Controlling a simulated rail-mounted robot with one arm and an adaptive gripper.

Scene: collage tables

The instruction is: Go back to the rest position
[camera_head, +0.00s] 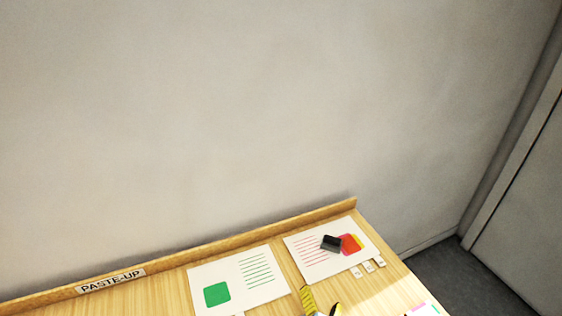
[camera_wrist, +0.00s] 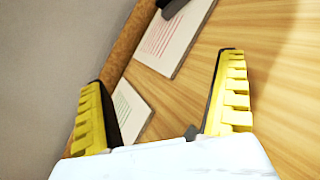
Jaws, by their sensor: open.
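My gripper (camera_wrist: 160,108) is open, with its two yellow ridged fingers spread wide and nothing between them in the wrist view. It is above the wooden table (camera_wrist: 270,45). In the head view, part of the gripper shows at the bottom edge, in front of the two white sheets, and the rest is cut off. The left sheet (camera_head: 264,292) has a green square (camera_head: 217,294) and green lines. A dark block (camera_head: 331,242) is on the right sheet, beside the red shape.
The table has a raised wooden back edge (camera_head: 210,245) against a grey wall (camera_head: 200,110). A "PASTE-UP" label (camera_head: 110,281) is at the left. Another paper (camera_head: 423,309) is cut off at the bottom. Grey floor (camera_head: 450,280) shows at right.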

